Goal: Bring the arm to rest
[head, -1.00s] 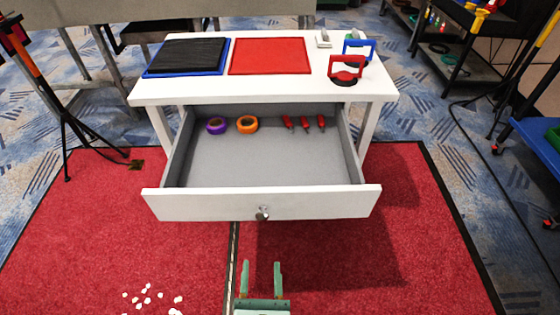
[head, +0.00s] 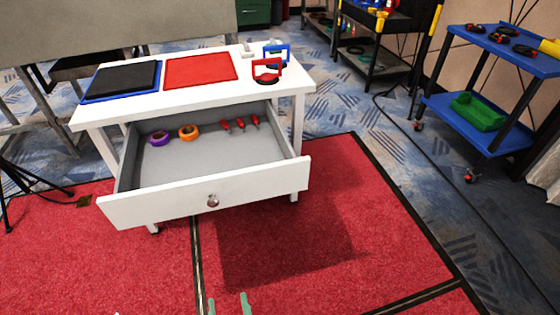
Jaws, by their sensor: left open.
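My left gripper (head: 229,305) shows at the bottom edge of the head view. Its two pale green fingers stand apart with nothing between them, above the red carpet. The rest of that arm is cut off by the frame. The gripper is well in front of the white table (head: 200,98) and its open drawer (head: 160,200), touching neither. My right gripper does not show.
The drawer juts forward and holds a purple ring (head: 159,138), an orange ring (head: 189,133) and several red tools (head: 240,124). A blue cart (head: 475,130) stands at the right. The red carpet (head: 330,230) right of the drawer is clear.

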